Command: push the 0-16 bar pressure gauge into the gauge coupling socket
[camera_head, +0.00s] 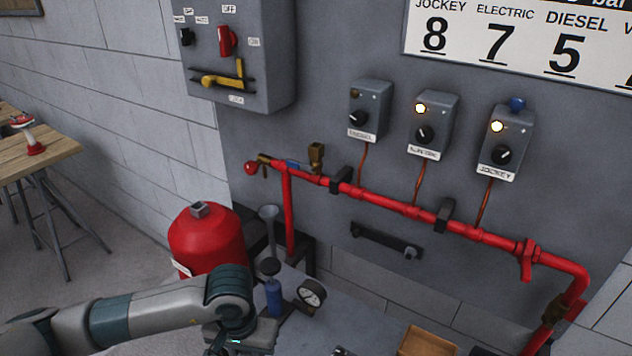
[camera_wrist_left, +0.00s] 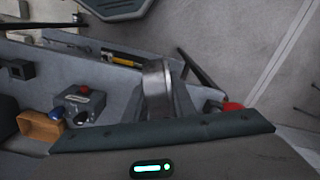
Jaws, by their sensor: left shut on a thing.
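The pressure gauge (camera_head: 312,292), with a round white dial and dark rim, is at the tip of my left gripper (camera_head: 291,308), low in the middle of the head view. In the left wrist view its silver round case (camera_wrist_left: 157,92) stands edge-on at the jaws, so the dial range cannot be read. My left gripper is shut on the gauge, above the grey bench. A brass fitting (camera_head: 316,156) stands upright on the red pipe and looks like the coupling socket. The gauge is apart from it, lower and nearer. My right gripper is not in view.
The red pipe (camera_head: 385,202) runs along the grey panel below three control boxes. A red tank (camera_head: 207,240) stands left of the gauge; a blue canister (camera_head: 274,297) and a grey funnel (camera_head: 269,222) are close by. A wooden tray (camera_head: 428,342) lies at the right.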

